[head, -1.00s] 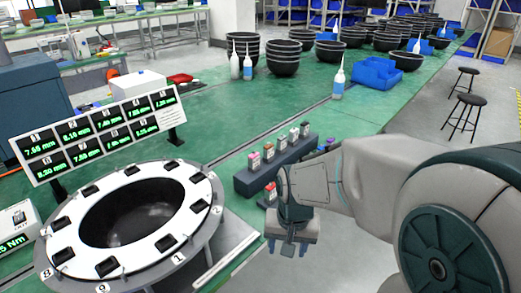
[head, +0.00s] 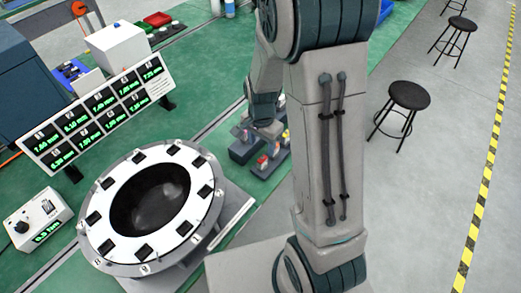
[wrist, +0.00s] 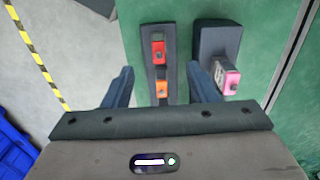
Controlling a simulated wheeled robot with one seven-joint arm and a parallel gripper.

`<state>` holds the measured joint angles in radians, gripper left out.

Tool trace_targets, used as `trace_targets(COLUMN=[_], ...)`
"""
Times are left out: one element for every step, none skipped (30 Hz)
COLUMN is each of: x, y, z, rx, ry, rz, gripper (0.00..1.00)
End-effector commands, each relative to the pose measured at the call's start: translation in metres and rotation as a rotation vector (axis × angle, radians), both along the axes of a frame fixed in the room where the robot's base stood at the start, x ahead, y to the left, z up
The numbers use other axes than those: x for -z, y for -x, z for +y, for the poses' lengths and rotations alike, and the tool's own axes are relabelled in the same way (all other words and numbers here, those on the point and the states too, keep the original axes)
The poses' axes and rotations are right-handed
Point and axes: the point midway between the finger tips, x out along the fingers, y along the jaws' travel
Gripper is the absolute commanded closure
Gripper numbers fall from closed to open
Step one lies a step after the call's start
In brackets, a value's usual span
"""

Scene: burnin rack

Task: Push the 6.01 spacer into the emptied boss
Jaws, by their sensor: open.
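In the wrist view my gripper (wrist: 163,88) is open, its two fingers spread, with nothing held between them. Between the fingers and below lies a dark holder (wrist: 172,72) with a red-topped spacer (wrist: 158,50) and an orange spacer (wrist: 161,88). A pink spacer (wrist: 229,78) sits on a second dark block to the right, beside the right finger. No 6.01 marking is readable. In the head view the ring fixture (head: 139,158) has a white top face with several dark slots around a deep black bowl. I cannot tell which boss is emptied. My arm hides part of the spacer rack.
A display board (head: 98,118) with green readings stands behind the ring. A torque readout box (head: 38,218) is at the left. A white box (head: 117,47) stands behind the board. Black stools (head: 409,96) stand on the floor at the right, beside a yellow-black floor stripe (head: 485,195).

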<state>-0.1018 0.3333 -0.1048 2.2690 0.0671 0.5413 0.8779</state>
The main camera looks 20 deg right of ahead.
Motion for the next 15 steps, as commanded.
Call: trace_targets(x=[-0.0011,-0.0007,-0.0001,0.0002,0.0004,0.0005,0.0005,0.0005,0.0004,0.0005,0.0007,0.0013,0.0021,0.0031,0.0049], y=[-0.0003,-0.0004,-0.0005,-0.0005,-0.0005,-0.0005,-0.0005,-0.0004,-0.0004,-0.0004,-0.0004,-0.0004,-0.0003,-0.0003,-0.0002], z=[-0.0015,-0.0022,-0.0030,-0.0036,-0.0040,-0.0044,-0.0046,-0.0048,-0.0049,-0.0049,-0.0048,-0.0047,-0.0045,-0.0044,-0.0042], rx=[0.008,0.011,0.014,0.015,0.016,0.016,0.017,0.017,0.017,0.017,0.016,0.016,0.015,0.015,0.014], ry=[0.001,0.001,0.001,0.001,0.001,0.001,0.001,0.001,0.001,0.001,0.001,0.001,0.001,0.001,0.001], rz=[0.001,0.001,0.001,0.001,0.001,0.001,0.001,0.001,0.001,0.001,0.001,0.001,0.001,0.001,0.001], gripper=[0.47,0.47,0.47,0.47,0.47,0.47,0.47,0.47,0.47,0.47,0.47,0.47,0.47,0.47,0.47])
